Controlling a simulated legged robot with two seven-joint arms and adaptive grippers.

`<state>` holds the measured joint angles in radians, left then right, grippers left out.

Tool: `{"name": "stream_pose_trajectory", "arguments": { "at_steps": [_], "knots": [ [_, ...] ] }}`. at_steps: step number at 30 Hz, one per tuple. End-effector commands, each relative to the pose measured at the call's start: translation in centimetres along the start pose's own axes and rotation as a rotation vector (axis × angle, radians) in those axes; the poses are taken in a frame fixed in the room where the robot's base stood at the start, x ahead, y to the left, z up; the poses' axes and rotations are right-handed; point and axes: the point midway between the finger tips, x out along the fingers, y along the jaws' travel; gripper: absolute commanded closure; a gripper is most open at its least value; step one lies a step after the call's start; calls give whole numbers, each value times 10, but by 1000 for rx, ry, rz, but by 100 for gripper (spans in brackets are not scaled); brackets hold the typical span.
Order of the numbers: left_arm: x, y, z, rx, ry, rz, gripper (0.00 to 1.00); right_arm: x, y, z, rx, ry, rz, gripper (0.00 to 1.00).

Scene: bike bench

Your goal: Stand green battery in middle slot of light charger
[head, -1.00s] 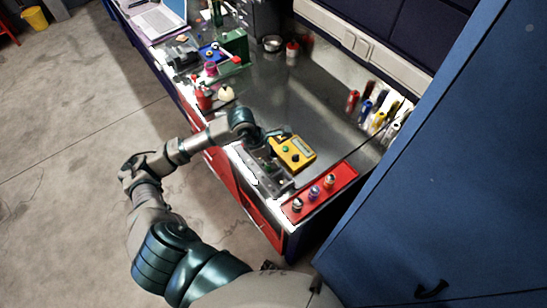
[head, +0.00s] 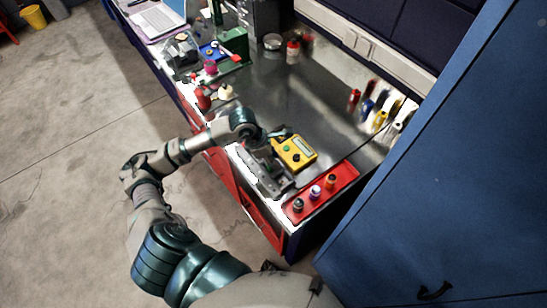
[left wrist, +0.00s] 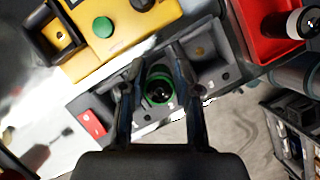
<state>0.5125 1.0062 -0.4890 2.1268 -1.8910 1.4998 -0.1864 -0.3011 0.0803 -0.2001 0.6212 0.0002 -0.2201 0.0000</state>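The light grey charger (head: 262,172) sits at the bench's front edge; it also shows in the left wrist view (left wrist: 205,72). The green battery (left wrist: 160,88) shows end-on there as a green ring with a dark centre, upright in what looks like the charger's middle slot. My left gripper (left wrist: 157,72) points down over it, one finger on each side, with narrow gaps that look open. In the head view my left gripper (head: 262,140) is small and partly hidden beside the charger. My right gripper is in neither view.
A yellow device (head: 294,152) with a green button lies just behind the charger. A red tray (head: 345,177) with several small batteries is to the right. A blue cabinet (head: 460,170) stands at the right.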

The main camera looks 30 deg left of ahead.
Motion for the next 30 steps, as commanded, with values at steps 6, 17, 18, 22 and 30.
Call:
{"name": "stream_pose_trajectory", "arguments": {
  "at_steps": [6,17,18,22,30],
  "knots": [
    [0,0,0,0,0,0,58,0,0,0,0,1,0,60],
    [-20,0,1,0,0,1,58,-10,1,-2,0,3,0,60],
    [-23,0,1,0,0,2,58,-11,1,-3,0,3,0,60],
    [-34,0,1,0,0,1,58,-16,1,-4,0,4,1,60],
    [-58,0,1,0,0,1,58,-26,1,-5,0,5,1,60]
  ]
}}
